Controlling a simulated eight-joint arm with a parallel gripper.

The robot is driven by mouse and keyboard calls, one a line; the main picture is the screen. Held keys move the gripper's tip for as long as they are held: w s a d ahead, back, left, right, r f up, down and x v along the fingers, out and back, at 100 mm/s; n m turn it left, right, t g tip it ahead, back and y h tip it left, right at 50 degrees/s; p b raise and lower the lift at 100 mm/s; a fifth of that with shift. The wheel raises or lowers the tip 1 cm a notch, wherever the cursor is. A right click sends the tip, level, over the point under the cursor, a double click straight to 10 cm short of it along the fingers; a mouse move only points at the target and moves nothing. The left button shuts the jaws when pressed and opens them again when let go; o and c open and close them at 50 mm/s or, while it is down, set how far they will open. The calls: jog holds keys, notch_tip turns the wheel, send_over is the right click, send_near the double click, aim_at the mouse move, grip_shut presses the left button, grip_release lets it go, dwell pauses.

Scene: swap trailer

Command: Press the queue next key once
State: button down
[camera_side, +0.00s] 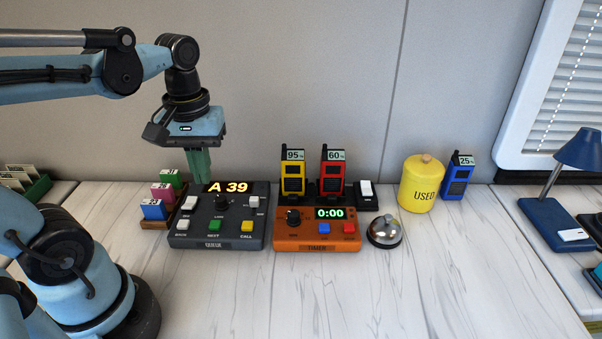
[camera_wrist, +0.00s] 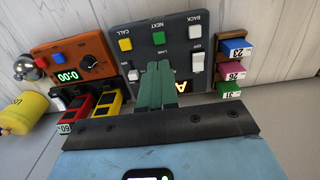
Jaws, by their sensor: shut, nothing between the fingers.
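The dark grey queue box (camera_side: 190,215) stands on the counter with a lit display reading A 39. Its green NEXT key (camera_side: 214,225) is at the front middle, between the white BACK key (camera_side: 182,224) and the yellow CALL key (camera_side: 247,226). The NEXT key also shows in the wrist view (camera_wrist: 158,38). My gripper (camera_side: 200,178) is shut and empty, pointing down over the rear left of the queue box, behind and above the NEXT key. In the wrist view my green fingers (camera_wrist: 157,68) lie together and hide part of the display.
An orange timer (camera_side: 284,237) showing 0:00 stands right of the queue box, with a bell (camera_side: 384,231) beside it. Yellow and red radios (camera_side: 332,172) stand behind. A ticket rack (camera_side: 155,223) is at the left. The counter in front is clear.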

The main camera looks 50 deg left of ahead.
aim_at(214, 223)
jog(key=shift+f, duration=5.05)
jog(key=shift+f, duration=0.1)
jog(key=shift+f, duration=0.9)
jog(key=shift+r, duration=0.1)
notch_tip(214, 223, up, 14)
jog(key=shift+r, duration=0.15)
jog(key=w+d+f+m+t, duration=0.3)
jog(key=w+d+m+t, duration=0.1)
jog(key=m+t, duration=0.3)
jog(key=shift+w+d+f+m, duration=0.35)
jog(key=shift+w+m, duration=0.3)
jog(key=shift+m, duration=0.35)
